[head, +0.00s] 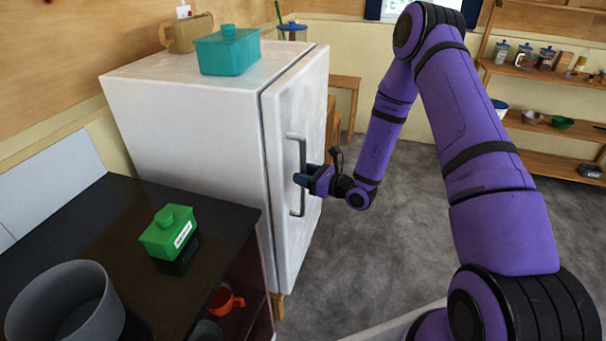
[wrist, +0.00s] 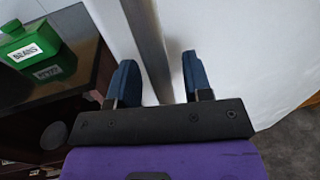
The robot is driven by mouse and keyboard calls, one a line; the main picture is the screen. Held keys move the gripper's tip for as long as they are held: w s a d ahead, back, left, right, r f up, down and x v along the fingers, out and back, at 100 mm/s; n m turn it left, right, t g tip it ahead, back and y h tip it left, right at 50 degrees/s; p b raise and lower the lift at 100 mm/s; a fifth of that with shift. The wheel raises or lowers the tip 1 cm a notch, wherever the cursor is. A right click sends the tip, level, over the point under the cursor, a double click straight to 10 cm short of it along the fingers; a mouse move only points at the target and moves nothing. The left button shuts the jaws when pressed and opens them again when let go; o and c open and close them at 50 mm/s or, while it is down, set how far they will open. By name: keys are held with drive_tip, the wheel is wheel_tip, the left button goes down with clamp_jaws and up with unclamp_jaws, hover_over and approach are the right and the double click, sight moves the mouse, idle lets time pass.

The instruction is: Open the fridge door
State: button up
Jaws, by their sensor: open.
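The white fridge (head: 185,130) stands against the wall with its door (head: 298,105) facing right; the door looks closed. A grey vertical bar handle (head: 301,150) is on the door near its left edge. My gripper (head: 304,180) is at the lower half of the handle. In the wrist view the handle (wrist: 150,45) runs between the two blue fingers of my gripper (wrist: 158,78), which are open on either side of it. The handle lies nearer the left finger, and a gap shows to the right finger. The white door (wrist: 240,50) fills the right of that view.
A black counter (head: 100,215) left of the fridge holds a green box (head: 168,232) and a grey pot (head: 65,305). A teal box (head: 228,50) sits on the fridge. Grey floor (head: 385,250) is open right of the door; shelves (head: 545,125) stand beyond.

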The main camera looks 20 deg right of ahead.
drive_tip(key=shift+w+a, duration=0.2)
clamp_jaws()
drive_tip(key=shift+s+d, duration=0.1)
